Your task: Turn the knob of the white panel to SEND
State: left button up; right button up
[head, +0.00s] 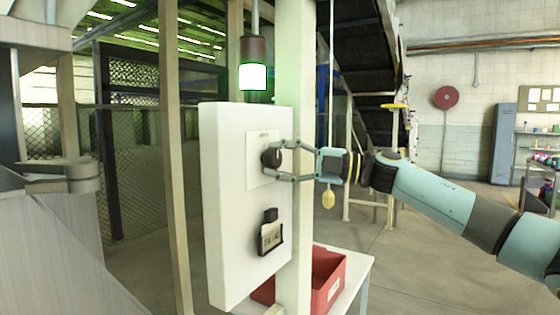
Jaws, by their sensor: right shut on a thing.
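The white panel (222,205) stands upright on a pale post, left of the middle of the head view. Its dark round knob (268,158) sits on a lighter square plate (256,180) in the upper half. My right gripper (279,158) comes in from the right and is shut on the knob, its fingers above and below it. Small lettering shows above the knob but is too small to read, and I cannot tell which mark the knob points to. My left gripper is not in view.
A signal lamp (254,76) above the panel glows white-green. A dark holder with a tag (270,238) is on the panel's lower half. A yellow pull handle (328,199) hangs close to my right gripper. A red bin (328,275) stands on a white table below.

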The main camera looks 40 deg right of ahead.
jog(key=shift+f, duration=0.1)
jog(key=o, duration=1.1)
jog(key=shift+o, duration=0.2)
jog(key=shift+s+d, duration=0.1)
jog(key=v, duration=1.1)
jog(key=shift+s+d, duration=0.25)
jog(key=shift+d, duration=0.05)
jog(key=shift+f, duration=0.1)
